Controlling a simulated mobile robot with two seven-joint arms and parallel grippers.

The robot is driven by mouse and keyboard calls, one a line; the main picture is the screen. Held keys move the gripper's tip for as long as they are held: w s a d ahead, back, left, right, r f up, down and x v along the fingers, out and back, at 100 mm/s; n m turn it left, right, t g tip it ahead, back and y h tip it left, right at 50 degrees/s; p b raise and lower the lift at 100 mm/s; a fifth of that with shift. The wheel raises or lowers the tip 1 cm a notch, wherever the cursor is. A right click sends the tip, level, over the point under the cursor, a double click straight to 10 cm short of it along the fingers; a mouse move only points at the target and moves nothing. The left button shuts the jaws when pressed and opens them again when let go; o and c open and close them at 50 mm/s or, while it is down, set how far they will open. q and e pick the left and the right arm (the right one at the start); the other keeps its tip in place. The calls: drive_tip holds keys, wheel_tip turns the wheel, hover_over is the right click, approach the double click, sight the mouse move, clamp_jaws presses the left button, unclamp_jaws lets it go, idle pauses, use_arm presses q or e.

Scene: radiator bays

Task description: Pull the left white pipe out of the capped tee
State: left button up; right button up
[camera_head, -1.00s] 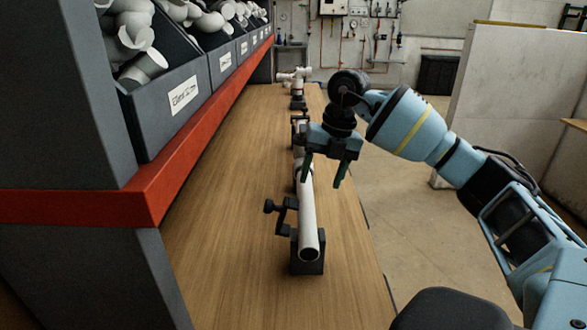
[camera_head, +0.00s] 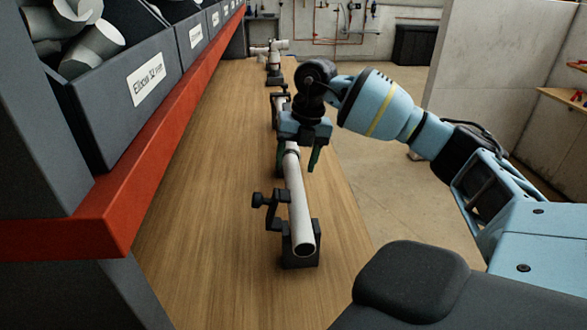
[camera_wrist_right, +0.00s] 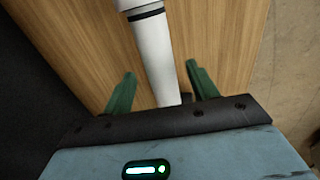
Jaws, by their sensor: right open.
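A white pipe (camera_head: 299,200) lies along the wooden bench, its open end facing me in a dark clamp stand (camera_head: 301,255). My right gripper (camera_head: 297,163) is open over the pipe's farther part, one finger on each side. In the right wrist view the pipe (camera_wrist_right: 153,55) runs between the two spread green fingers (camera_wrist_right: 160,78), apart from both. A black ring (camera_wrist_right: 147,15) circles the pipe, with a white fitting (camera_wrist_right: 128,4) beyond it at the top edge. I cannot tell if this is the capped tee. My left gripper is out of view.
A red-edged shelf (camera_head: 150,150) with dark bins (camera_head: 130,100) of white fittings runs along the left. More white fittings (camera_head: 273,52) stand at the bench's far end. The bench (camera_head: 190,230) is clear left of the pipe; open floor lies to the right.

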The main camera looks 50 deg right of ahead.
drive_tip(key=shift+w+a+f, duration=0.1)
drive_tip(key=shift+a+f, duration=0.05)
drive_tip(key=shift+f, duration=0.8)
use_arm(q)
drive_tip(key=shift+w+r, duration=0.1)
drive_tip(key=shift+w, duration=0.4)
use_arm(e)
drive_tip(key=shift+w+f, duration=0.1)
drive_tip(key=shift+f, duration=0.25)
drive_tip(key=shift+c, duration=0.5)
